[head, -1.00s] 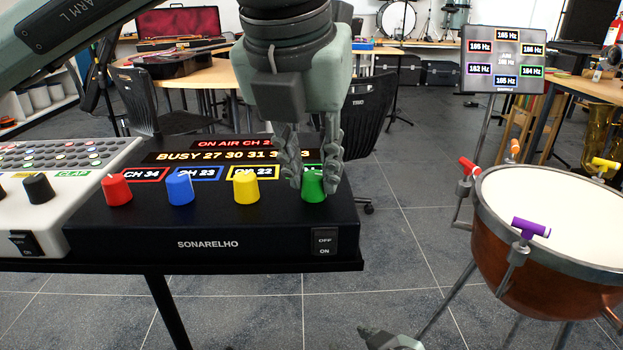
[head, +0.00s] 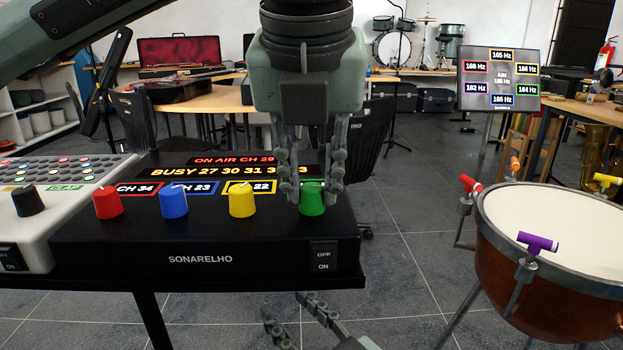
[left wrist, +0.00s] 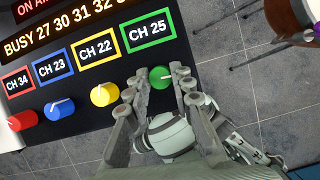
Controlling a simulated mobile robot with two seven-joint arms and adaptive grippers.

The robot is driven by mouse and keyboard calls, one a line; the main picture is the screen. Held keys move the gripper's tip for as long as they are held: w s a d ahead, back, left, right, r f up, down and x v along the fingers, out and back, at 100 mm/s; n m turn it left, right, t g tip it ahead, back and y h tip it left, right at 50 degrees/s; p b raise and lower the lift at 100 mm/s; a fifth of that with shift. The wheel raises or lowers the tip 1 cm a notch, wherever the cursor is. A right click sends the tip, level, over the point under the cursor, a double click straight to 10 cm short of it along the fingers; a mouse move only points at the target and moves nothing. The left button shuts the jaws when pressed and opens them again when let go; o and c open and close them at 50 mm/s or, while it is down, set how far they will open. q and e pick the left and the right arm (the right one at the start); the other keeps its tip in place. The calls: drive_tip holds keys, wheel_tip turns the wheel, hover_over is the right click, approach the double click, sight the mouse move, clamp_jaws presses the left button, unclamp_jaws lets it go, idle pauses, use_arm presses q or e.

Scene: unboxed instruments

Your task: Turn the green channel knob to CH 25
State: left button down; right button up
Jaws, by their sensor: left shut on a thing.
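The green channel knob (head: 312,203) is the rightmost knob on the black SONARELHO box (head: 130,240). My left gripper (head: 313,190) points down with its fingers on either side of the knob, shut on it. In the left wrist view the knob (left wrist: 160,77) shows between the fingertips with a pale pointer line on top. The green-framed display (left wrist: 148,31) above it reads CH 25; in the head view my fingers hide it. My right gripper (head: 293,317) is open and empty, low in front of the box.
Red (head: 107,203), blue (head: 173,202) and yellow (head: 242,200) knobs stand in a row left of the green one, with displays CH 34, CH 23 and CH 22. The BUSY line (head: 225,172) lists 27, 30, 31 and more, partly hidden. A kettledrum (head: 545,265) stands right.

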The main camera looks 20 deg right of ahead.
use_arm(q)
drive_tip(key=c, duration=1.3)
unclamp_jaws()
drive_tip(key=shift+r, duration=0.15)
drive_tip(key=v, duration=1.1)
drive_tip(key=shift+s+r, duration=0.3)
drive_tip(key=shift+r, duration=0.05)
drive_tip(key=shift+a, duration=0.1)
